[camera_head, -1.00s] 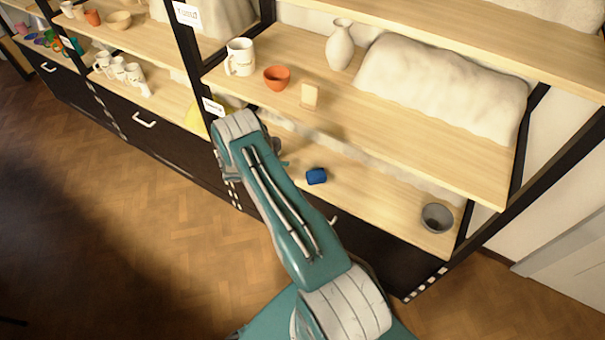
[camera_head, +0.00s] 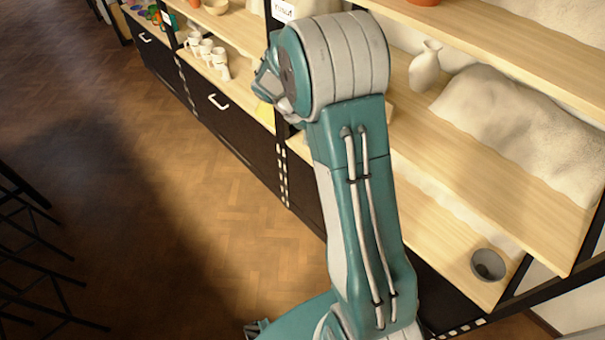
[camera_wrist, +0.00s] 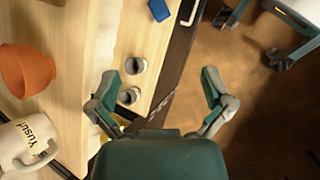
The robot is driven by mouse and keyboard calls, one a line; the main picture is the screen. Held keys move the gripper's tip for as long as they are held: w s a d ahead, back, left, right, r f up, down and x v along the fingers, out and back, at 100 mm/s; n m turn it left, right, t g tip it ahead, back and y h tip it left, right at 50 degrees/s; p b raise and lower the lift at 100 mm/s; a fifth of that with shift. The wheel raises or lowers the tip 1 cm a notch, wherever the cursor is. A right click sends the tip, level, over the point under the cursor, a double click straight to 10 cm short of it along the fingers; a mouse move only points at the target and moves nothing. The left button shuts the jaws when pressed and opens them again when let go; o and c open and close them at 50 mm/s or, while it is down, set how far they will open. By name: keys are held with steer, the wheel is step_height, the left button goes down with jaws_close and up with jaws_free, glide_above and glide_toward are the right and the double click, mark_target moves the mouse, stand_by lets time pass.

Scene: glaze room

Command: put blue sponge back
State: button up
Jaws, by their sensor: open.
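The blue sponge (camera_wrist: 159,9) lies on the light wooden lower shelf, at the top edge of the wrist view and partly cut off there. In the head view it is hidden behind my arm. My gripper (camera_wrist: 160,84) is open and empty. Its two fingers are spread over the shelf's dark front edge, apart from the sponge.
Two small grey cups (camera_wrist: 135,65) (camera_wrist: 129,96) stand on the lower shelf near my left finger. A grey bowl (camera_head: 488,264) stands at the right. The floor (camera_head: 150,200) in front is clear.

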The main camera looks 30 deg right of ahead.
steer(key=s+a+r+m+t+y, duration=0.35)
steer(key=s+a+r, duration=0.55)
steer(key=r, duration=0.4)
steer(key=s+a+r+m+t+y, duration=0.1)
steer(key=s+a+r+t, duration=0.1)
steer(key=s, duration=0.4)
steer(key=s+a+r+m+t+y, duration=0.1)
steer(key=s+a+r+t+y, duration=0.1)
steer(key=s+a, duration=0.3)
steer(key=shift+s+r+t, duration=0.15)
steer(key=shift+s+t, duration=0.5)
steer(key=shift+s, duration=0.35)
steer(key=shift+a+m, duration=0.1)
steer(key=shift+m, duration=0.15)
